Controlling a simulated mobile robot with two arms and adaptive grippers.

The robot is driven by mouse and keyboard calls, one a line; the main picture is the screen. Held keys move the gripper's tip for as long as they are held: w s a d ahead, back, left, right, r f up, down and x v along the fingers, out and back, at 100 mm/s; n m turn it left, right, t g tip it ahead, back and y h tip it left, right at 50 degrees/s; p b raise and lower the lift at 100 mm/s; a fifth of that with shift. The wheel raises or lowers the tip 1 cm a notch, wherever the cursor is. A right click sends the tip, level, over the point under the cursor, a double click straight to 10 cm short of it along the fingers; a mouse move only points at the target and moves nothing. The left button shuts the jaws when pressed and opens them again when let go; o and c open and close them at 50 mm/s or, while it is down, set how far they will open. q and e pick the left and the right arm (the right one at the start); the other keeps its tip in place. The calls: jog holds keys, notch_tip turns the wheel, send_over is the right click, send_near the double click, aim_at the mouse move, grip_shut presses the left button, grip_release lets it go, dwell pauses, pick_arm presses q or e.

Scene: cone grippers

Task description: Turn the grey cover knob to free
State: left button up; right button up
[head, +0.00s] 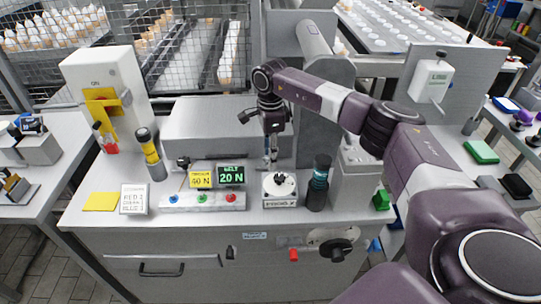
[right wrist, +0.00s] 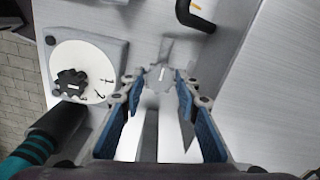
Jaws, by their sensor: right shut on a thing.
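The grey cover knob (right wrist: 158,77) is small and lobed, with a light mark on its middle. In the right wrist view it sits between the two fingertips of my right gripper (right wrist: 157,84). The blue-padded fingers are shut on its sides. In the head view my right gripper (head: 270,158) points down in front of the grey box (head: 210,130), just behind the white dial. The knob is too small there to tell its angle. The fingers hide part of its edges. My left gripper is not in view.
A white dial with a black knob (right wrist: 70,83) is close beside the gripper. A dark teal-banded bottle (head: 318,183) stands right of it. A black handle (right wrist: 195,15) juts out nearby. Small signs (head: 231,175) and a button strip (head: 203,200) lie to the left.

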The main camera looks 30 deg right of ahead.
jog(key=shift+w+r, duration=0.1)
jog(key=shift+r, duration=0.05)
jog(key=o, duration=0.9)
jog(key=shift+o, duration=1.3)
jog(key=shift+r, duration=0.25)
notch_tip(320, 180, up, 12)
jog(key=shift+f, duration=0.25)
